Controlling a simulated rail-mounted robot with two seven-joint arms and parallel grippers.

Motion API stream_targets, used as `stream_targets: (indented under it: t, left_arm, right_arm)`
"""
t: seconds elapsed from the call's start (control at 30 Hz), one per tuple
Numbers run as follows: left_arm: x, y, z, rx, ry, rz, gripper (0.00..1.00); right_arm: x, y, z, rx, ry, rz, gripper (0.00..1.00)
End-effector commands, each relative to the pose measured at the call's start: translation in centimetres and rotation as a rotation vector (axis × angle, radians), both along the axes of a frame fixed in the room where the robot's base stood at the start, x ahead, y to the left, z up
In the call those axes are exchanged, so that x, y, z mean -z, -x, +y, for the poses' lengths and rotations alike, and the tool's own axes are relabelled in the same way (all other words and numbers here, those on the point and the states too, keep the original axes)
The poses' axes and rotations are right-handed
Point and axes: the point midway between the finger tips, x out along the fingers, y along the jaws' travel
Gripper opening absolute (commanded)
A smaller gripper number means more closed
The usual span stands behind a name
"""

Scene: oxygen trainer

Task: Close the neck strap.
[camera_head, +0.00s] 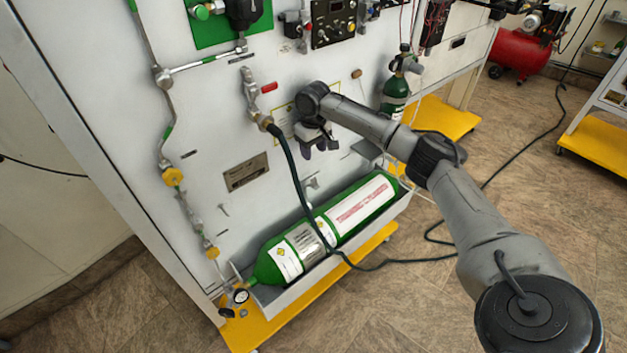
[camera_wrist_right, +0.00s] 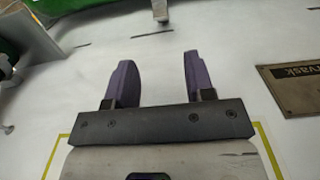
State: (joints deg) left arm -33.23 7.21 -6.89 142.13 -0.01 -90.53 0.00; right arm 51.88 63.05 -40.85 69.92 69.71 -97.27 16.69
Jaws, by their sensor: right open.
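A large green cylinder (camera_head: 310,238) with white labels lies in a grey tray at the foot of the white panel. Its neck end points to the lower left, by a small gauge (camera_head: 241,296). A small green cylinder (camera_head: 395,92) stands upright at the panel's right side. I cannot clearly make out a neck strap on either cylinder. My right gripper (camera_head: 319,148) is in front of the panel, above the large cylinder and apart from it. In the right wrist view its two purple fingers (camera_wrist_right: 158,62) are spread with nothing between them. My left gripper is not in view.
A dark hose (camera_head: 291,165) hangs from a valve (camera_head: 253,95) just left of my right gripper and runs down across the large cylinder to the floor. Pipes with yellow fittings (camera_head: 173,177) line the panel's left side. A nameplate (camera_head: 246,172) is nearby.

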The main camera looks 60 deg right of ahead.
Motion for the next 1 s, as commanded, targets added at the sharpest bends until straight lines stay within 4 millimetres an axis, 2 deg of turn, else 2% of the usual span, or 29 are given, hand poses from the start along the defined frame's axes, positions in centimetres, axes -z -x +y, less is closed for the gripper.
stream_targets:
  t: [0.6, 0.8, 1.0]
  left_arm:
    - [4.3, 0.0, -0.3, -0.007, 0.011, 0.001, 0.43]
    - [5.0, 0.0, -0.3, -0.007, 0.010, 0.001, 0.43]
    - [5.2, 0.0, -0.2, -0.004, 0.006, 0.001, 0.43]
  right_arm:
    - [10.5, 0.0, 0.0, 0.001, -0.001, 0.001, 0.49]
    - [12.4, 0.0, 0.0, 0.001, -0.001, -0.001, 0.49]
    - [13.2, 0.0, -0.1, 0.001, 0.001, -0.002, 0.49]
